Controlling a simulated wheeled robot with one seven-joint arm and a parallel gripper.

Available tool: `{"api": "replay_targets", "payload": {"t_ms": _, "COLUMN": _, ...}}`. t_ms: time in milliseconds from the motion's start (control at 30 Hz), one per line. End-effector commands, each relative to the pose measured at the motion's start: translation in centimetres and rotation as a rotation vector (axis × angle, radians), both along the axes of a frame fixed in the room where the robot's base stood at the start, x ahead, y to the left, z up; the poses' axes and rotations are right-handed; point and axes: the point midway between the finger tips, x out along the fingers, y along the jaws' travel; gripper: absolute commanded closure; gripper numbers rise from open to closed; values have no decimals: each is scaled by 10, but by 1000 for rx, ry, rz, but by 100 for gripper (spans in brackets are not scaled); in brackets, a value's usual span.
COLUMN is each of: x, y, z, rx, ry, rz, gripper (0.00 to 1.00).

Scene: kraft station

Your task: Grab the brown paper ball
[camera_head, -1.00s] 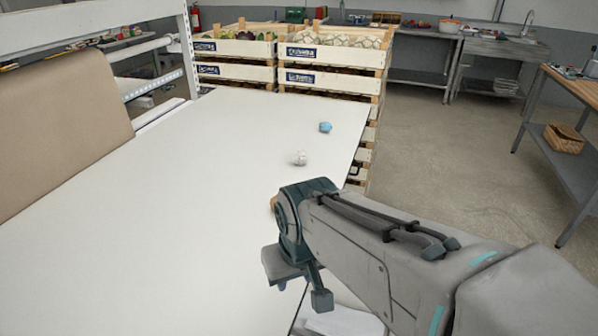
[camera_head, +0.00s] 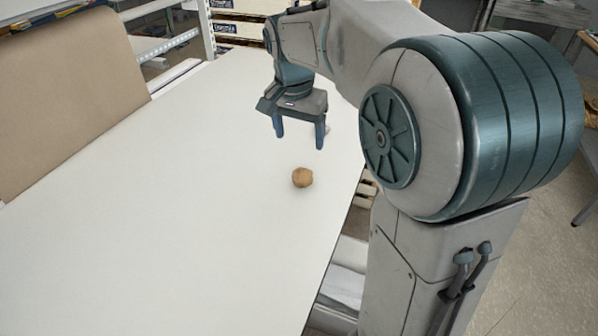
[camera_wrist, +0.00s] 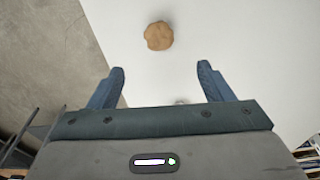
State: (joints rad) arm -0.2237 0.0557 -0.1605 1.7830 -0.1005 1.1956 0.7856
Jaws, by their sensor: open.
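The brown paper ball (camera_head: 302,177) lies on the white table (camera_head: 180,200), near its right edge. In the wrist view the ball (camera_wrist: 158,36) is at the top, beyond the fingertips and roughly in line with the gap between them. My gripper (camera_head: 301,140) is open and empty, with its fingers pointing down above the table. In the head view it shows higher up the picture than the ball, apart from it. It also shows in the wrist view (camera_wrist: 160,72). A small pale ball (camera_head: 326,129) is mostly hidden behind a finger.
A large brown paper sheet (camera_head: 70,90) stands at the table's left side. Stacked wooden crates (camera_head: 238,30) are at the far end. The floor drops away beyond the table's right edge. The table's middle and left are clear.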

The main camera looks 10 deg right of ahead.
Motion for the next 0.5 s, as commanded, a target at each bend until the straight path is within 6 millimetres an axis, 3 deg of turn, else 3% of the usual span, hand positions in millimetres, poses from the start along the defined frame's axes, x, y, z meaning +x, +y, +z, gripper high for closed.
{"api": "replay_targets", "payload": {"t_ms": 300, "x": 6, "y": -5, "z": -59, "rx": -1, "ry": 5, "rz": -1, "gripper": 27}}
{"api": "replay_targets", "payload": {"t_ms": 500, "x": 9, "y": -7, "z": -79, "rx": 0, "ry": 1, "rz": 1, "gripper": 27}}
